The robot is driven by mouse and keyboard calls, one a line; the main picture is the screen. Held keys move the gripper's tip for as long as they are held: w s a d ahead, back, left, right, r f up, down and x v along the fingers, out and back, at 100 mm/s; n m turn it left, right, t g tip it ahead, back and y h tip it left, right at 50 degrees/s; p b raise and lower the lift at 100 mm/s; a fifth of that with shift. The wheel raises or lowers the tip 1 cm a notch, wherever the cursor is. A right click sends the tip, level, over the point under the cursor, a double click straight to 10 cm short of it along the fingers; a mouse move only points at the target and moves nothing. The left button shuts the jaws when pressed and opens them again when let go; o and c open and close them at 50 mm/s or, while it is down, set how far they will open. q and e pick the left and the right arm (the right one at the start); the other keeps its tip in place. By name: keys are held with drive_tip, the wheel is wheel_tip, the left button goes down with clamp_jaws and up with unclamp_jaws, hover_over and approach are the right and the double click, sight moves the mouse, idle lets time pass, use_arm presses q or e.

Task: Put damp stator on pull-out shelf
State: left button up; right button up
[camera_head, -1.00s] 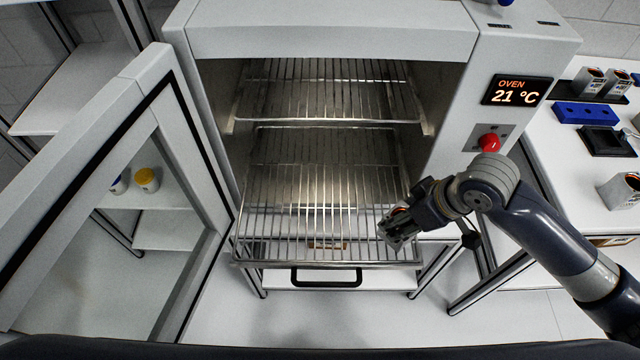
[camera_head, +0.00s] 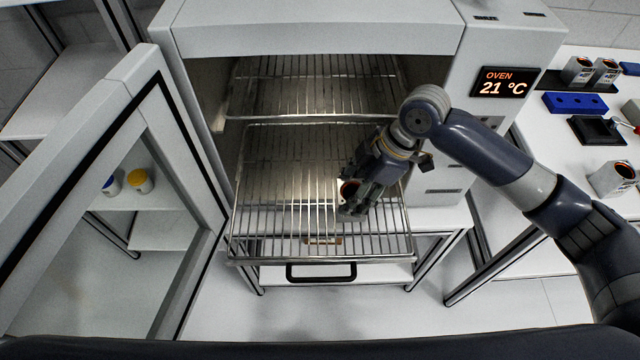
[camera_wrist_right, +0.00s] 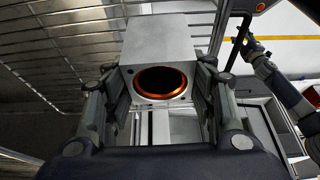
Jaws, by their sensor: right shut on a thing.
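The stator is a silver square block with a copper-orange winding ring in its round opening. It shows in the right wrist view (camera_wrist_right: 160,45) between the fingers, and partly in the head view (camera_head: 347,192). My right gripper (camera_head: 362,200) is shut on it; both fingers also flank it in the right wrist view (camera_wrist_right: 158,95). The pull-out shelf (camera_head: 285,222) is a wire rack extended from the open oven. The gripper and stator are over its right half; I cannot tell whether the stator touches the wires.
The oven door (camera_head: 105,150) stands open at left. A higher wire rack (camera_head: 310,85) is inside the oven. The bench at right holds similar stators (camera_head: 615,178), a blue block (camera_head: 575,104) and a black tray (camera_head: 598,130). The pull-out shelf's left half is clear.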

drive_tip(key=shift+w+a+f+p, duration=0.5)
drive_tip(key=shift+a+f, duration=0.1)
drive_tip(key=shift+a, duration=0.5)
drive_tip(key=shift+w+a+f+p, duration=0.5)
drive_tip(key=shift+a+f, duration=0.1)
drive_tip(key=shift+a, duration=0.55)
drive_tip(key=shift+w+a+f+p, duration=0.4)
drive_tip(key=shift+w+a+f, duration=0.15)
drive_tip(key=shift+a, duration=0.55)
drive_tip(key=shift+f, duration=0.3)
drive_tip(key=o, duration=1.5)
drive_tip(key=shift+f, duration=0.15)
drive_tip(key=shift+o, duration=0.2)
drive_tip(key=shift+s, duration=0.1)
drive_tip(key=b+v, duration=0.2)
drive_tip(key=v, duration=1)
